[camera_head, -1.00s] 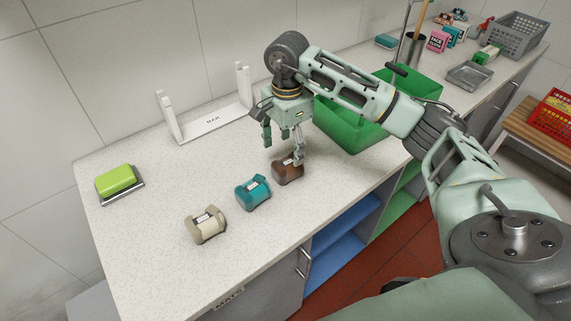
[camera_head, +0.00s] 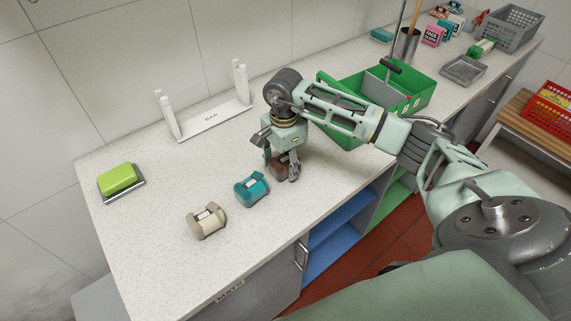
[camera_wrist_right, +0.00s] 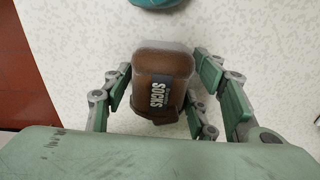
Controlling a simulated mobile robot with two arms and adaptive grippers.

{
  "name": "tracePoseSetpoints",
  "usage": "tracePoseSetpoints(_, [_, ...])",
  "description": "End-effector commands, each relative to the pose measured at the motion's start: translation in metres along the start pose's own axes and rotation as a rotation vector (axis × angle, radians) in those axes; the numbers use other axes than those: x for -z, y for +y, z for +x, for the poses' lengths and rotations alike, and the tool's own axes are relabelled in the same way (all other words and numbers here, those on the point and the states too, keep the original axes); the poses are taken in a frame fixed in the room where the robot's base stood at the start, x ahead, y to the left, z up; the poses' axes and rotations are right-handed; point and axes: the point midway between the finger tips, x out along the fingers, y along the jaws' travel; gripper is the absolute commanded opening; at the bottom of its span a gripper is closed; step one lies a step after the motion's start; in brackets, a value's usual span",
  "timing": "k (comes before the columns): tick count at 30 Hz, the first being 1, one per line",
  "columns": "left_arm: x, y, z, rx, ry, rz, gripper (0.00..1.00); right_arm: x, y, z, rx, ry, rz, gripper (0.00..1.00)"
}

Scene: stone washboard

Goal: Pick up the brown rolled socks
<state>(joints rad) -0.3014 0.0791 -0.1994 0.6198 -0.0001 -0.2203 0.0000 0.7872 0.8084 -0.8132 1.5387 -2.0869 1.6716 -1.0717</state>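The brown rolled socks (camera_head: 281,168) lie on the speckled counter, partly hidden under my right gripper (camera_head: 281,172). In the right wrist view the brown socks (camera_wrist_right: 160,78) carry a dark label reading "SOCKS". There the fingers of my right gripper (camera_wrist_right: 165,100) stand on both sides of the roll, with a narrow gap at the left. The right-hand fingers are close to the roll; contact is unclear. The gripper looks open around the socks. My left gripper does not show in either view.
Teal rolled socks (camera_head: 252,188) and cream rolled socks (camera_head: 207,221) lie left of the brown ones. A green bin (camera_head: 412,100) stands behind my right arm. A white rack (camera_head: 212,118) is near the wall. A green sponge (camera_head: 117,178) sits on a tray at left.

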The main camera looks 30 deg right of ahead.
Motion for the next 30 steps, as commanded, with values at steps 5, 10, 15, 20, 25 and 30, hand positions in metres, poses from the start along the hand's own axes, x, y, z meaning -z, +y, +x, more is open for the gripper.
tracePoseSetpoints(5, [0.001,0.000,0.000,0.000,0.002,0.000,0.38,0.000,0.000,0.000,0.000,0.000,0.000,0.34])
tracePoseSetpoints(10, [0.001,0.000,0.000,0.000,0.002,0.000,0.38,0.000,0.000,0.000,0.000,0.000,0.000,0.19])
tracePoseSetpoints(15, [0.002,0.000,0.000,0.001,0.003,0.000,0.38,0.000,0.000,-0.001,0.001,0.000,0.000,0.15])
tracePoseSetpoints(20, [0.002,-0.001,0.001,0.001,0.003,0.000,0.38,0.000,0.000,-0.002,0.001,0.000,0.001,0.15])
tracePoseSetpoints(25, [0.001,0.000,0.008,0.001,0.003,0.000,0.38,0.000,-0.001,-0.013,0.005,0.000,0.000,0.15])
tracePoseSetpoints(30, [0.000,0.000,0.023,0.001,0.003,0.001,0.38,0.001,-0.002,-0.042,0.009,0.002,0.000,0.15])
